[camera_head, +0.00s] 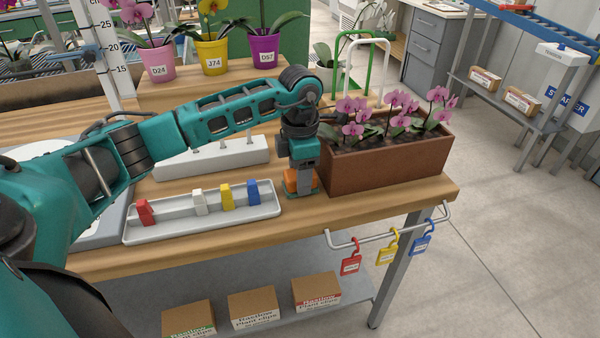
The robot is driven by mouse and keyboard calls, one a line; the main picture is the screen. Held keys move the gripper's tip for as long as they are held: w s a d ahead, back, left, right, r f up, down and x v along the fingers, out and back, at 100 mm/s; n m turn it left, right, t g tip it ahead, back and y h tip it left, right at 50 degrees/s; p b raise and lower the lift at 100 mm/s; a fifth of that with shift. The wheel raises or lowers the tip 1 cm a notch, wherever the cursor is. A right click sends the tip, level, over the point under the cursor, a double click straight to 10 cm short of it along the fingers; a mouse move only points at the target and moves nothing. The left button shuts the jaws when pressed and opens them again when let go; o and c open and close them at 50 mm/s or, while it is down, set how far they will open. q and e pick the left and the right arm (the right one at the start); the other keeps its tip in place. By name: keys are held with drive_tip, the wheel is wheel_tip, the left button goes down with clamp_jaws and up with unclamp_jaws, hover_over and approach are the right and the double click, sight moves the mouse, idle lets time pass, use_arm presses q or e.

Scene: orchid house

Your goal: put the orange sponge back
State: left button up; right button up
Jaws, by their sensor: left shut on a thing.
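My left arm reaches in from the left, and its gripper (301,186) points down at the table, between the grey tray and the brown planter. It is shut on the orange sponge (291,182), which shows at the left of the fingers and is partly hidden by them. The sponge is at or just above the wooden table top; I cannot tell if it touches. My right gripper is not in view.
Left of the gripper is a grey tray (170,232) with red, white, yellow and blue pieces. A white stand (212,157) is behind it. A brown planter (390,162) of pink orchids stands close on the right. Padlocks hang from a rail (345,245) at the table's front right.

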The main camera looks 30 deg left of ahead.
use_arm(q)
drive_tip(key=o, duration=0.9)
drive_tip(key=shift+f, duration=0.1)
drive_tip(key=shift+o, duration=0.2)
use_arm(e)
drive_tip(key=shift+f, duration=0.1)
use_arm(q)
drive_tip(key=shift+r, duration=0.3)
wheel_tip(320, 180, up, 12)
drive_tip(key=p, duration=0.1)
drive_tip(key=shift+f, duration=0.15)
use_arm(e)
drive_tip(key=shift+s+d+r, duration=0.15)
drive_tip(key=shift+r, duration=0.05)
